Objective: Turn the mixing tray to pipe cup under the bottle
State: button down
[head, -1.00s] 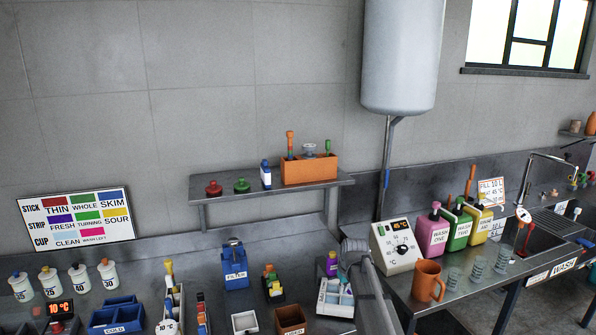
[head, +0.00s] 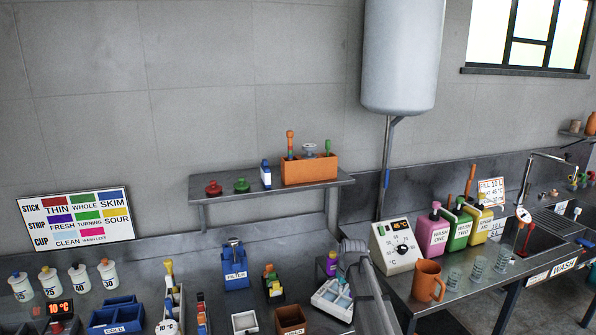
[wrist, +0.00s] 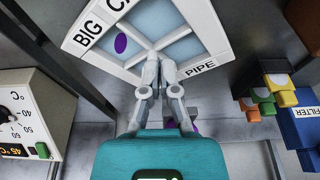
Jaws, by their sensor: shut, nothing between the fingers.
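The mixing tray (head: 331,311) is white with pale blue compartments and sits turned at an angle on the bench. In the wrist view the tray (wrist: 199,69) shows the labels BIG and PIPE and a partly cut-off third one. A purple oval lies in the compartment by BIG. A bottle with a purple top (head: 332,264) stands behind the tray in the head view. In the wrist view my gripper mostly hides something purple below it.
The blue FILTER holder (head: 235,270) and a dark block with coloured pieces (head: 272,283) stand left of the tray. A brown box (head: 291,319) is close on its left. The temperature dial box (head: 397,247) stands to the right, past my arm.

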jog(key=shift+s, duration=0.25)
jog(key=shift+r, duration=0.15)
jog(key=p+v, duration=0.2)
jog(key=p, duration=0.1)
jog(key=w+p+v, duration=0.1)
jog(key=p+v, duration=0.2)
jog(key=shift+a+r, duration=0.1)
jog(key=shift+r, duration=0.35)
jog(key=shift+w+d+r+p, duration=0.2)
jog(key=shift+d+r+p, duration=0.05)
jog(key=shift+d, duration=0.2)
jog(key=shift+w+d+r+p, duration=0.15)
jog(key=shift+d+r+p, duration=0.1)
jog(key=shift+d, duration=0.2)
jog(key=shift+f, duration=0.2)
jog(key=b+x, duration=0.3)
jog(key=s+b+x, duration=0.1)
jog(key=b+x, duration=0.2)
jog(key=b, duration=0.1)
jog(key=shift+s+d+f, duration=0.15)
jog(key=shift+d+f, duration=0.05)
jog(key=shift+f, duration=0.2)
